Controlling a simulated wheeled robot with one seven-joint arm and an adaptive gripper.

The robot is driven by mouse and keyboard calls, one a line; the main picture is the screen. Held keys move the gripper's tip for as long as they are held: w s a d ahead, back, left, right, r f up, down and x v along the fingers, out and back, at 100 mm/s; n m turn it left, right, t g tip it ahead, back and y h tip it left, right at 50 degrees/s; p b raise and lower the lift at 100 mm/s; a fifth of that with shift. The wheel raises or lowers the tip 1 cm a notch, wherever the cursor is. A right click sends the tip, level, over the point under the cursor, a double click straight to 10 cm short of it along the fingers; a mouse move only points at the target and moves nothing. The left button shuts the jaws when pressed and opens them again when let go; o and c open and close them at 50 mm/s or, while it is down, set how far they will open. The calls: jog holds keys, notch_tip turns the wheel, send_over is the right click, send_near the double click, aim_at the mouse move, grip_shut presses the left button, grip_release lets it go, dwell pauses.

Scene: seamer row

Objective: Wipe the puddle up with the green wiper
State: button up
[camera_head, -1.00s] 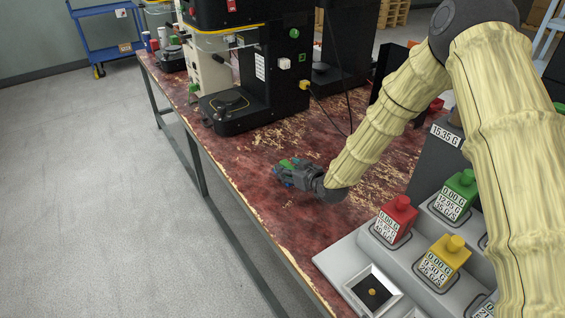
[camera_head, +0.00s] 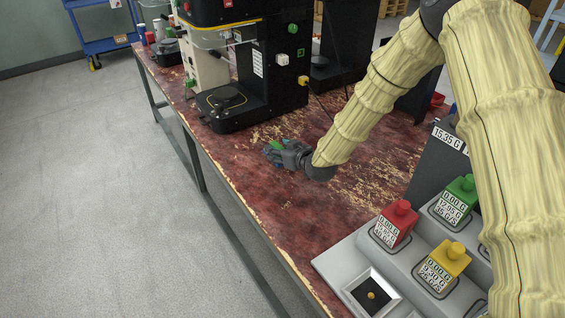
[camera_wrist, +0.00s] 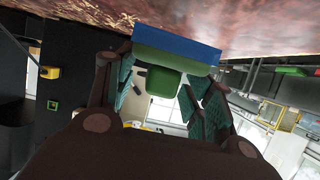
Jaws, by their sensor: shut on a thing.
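The green wiper (camera_wrist: 158,82) is a green block with a blue pad (camera_wrist: 177,45). In the wrist view my gripper (camera_wrist: 163,92) is shut on the green block, one finger on each side. The blue pad lies against or very close to the red worktop; I cannot tell if it touches. In the head view my gripper (camera_head: 274,154) is low over the worn red table (camera_head: 250,200), and only a little green of the wiper (camera_head: 278,144) shows. I cannot make out the puddle in either view.
A black seamer machine (camera_head: 240,112) stands just beyond my gripper. A grey panel with red (camera_head: 396,222), yellow (camera_head: 444,266) and green (camera_head: 461,193) blocks stands at the near right. The table's front edge runs along the left. The worktop between is clear.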

jog(key=shift+s+r+p, duration=0.1)
jog(key=shift+r+p, duration=0.6)
jog(key=shift+r, duration=1.1)
jog(key=shift+d, duration=0.1)
